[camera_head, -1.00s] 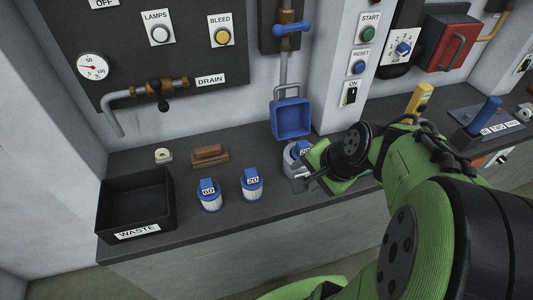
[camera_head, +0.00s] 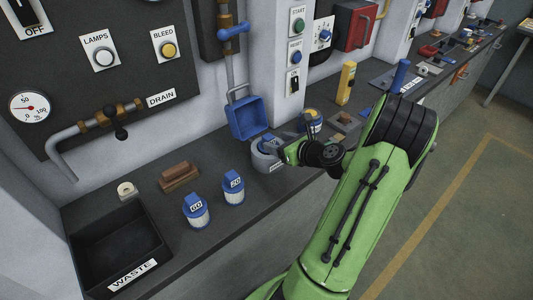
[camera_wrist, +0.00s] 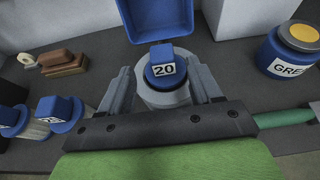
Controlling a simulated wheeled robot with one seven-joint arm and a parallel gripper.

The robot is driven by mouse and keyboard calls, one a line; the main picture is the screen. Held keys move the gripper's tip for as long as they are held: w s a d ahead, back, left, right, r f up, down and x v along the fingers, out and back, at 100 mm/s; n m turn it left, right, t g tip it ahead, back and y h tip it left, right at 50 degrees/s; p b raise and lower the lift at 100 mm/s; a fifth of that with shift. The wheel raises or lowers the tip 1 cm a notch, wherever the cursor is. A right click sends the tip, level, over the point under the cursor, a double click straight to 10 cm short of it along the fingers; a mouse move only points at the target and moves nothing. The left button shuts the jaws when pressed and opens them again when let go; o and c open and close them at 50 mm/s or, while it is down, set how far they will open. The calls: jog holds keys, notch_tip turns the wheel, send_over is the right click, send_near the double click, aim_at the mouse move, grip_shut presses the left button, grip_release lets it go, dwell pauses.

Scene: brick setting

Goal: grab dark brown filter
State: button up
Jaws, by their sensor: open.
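I see no filter that is clearly dark brown. A blue-capped filter marked 20 (camera_wrist: 163,70) sits in a round grey holder (camera_wrist: 165,97) in the wrist view. My gripper (camera_wrist: 163,80) is open, with one finger on each side of this filter and holder; contact is unclear. In the head view, my gripper (camera_head: 283,152) is at the grey holder (camera_head: 264,161), partly covering it. Two more blue-capped white filters, marked 60 (camera_head: 196,212) and 20 (camera_head: 233,188), stand upright on the bench to the left. A brown block-like object (camera_head: 180,177) lies behind them.
A black WASTE bin (camera_head: 118,245) stands at the bench's left end, with a small pale roll (camera_head: 126,190) behind it. A yellow-topped blue jar (camera_wrist: 293,52) stands to the right. The front bench strip is clear.

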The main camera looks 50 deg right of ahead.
aim_at(272, 141)
jog(key=x, duration=0.3)
jog(key=b+x, duration=0.1)
jog(key=x, duration=0.2)
jog(key=shift+d+f, duration=0.15)
jog(key=shift+f, duration=0.15)
jog(key=shift+c, duration=0.5)
jog(key=shift+s, duration=0.1)
grip_shut()
